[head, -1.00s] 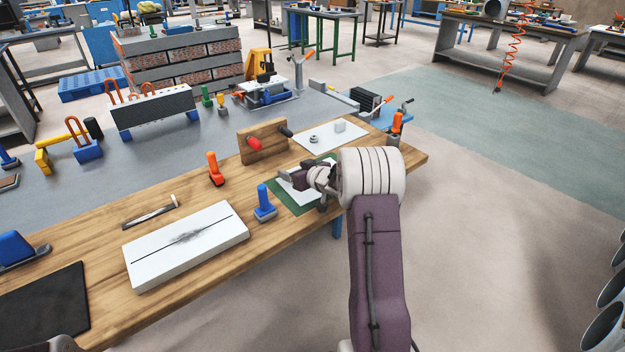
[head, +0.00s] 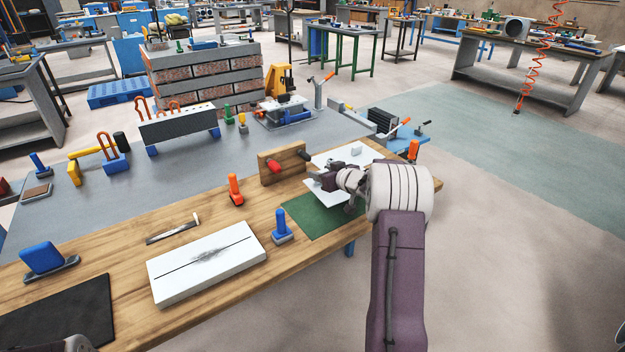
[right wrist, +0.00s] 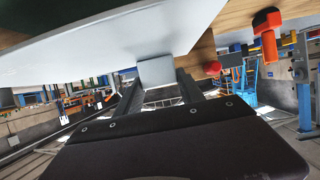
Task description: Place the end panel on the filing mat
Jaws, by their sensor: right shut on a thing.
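The end panel seems to be the white plate (head: 319,193) at my right gripper, near the far edge of the green filing mat (head: 308,217). Most of the mat lies bare in the head view. My right gripper (head: 328,181) is shut on the panel. In the right wrist view the panel (right wrist: 110,42) fills the top, tilted in the picture, with a small grey block (right wrist: 156,72) between the fingers. Whether the panel touches anything underneath cannot be told. Of my left arm only a bit shows at the bottom left; its gripper is not seen.
A wooden block with red and black knobs (head: 284,163) stands left of the gripper. Orange (head: 235,190) and blue (head: 282,226) handled tools stand near the mat. A white sheet (head: 372,151) lies beyond, a white box (head: 205,263) to the left.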

